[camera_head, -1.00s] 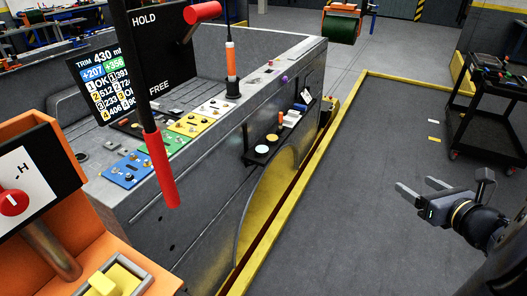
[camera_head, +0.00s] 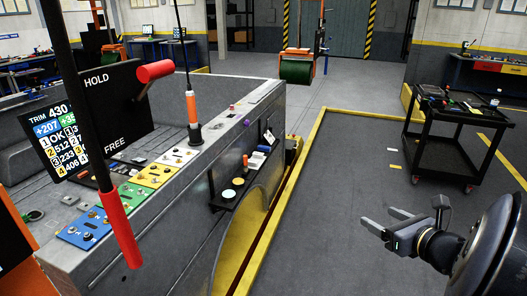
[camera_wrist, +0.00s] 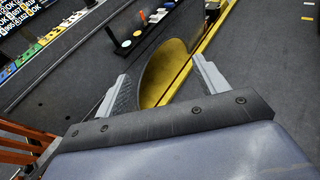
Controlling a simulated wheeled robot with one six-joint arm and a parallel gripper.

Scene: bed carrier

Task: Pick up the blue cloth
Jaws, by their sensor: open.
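My gripper (camera_head: 380,219) is open and empty, held over the dark grey floor at the right of the head view. In the wrist view its two fingers (camera_wrist: 160,85) stand wide apart, with the yellow curved panel of the machine behind them. I cannot make out a blue cloth in either view. A black cart (camera_head: 432,141) stands beyond the gripper at the right, with small tools and items on top that are too small to tell apart.
A grey machine (camera_head: 180,228) with coloured control panels fills the left, with a red-ended lever (camera_head: 119,230) in front. A small black shelf (camera_head: 228,191) sticks out from its side. A yellow curb (camera_head: 288,200) borders the floor. Open floor (camera_head: 345,180) lies between machine and cart.

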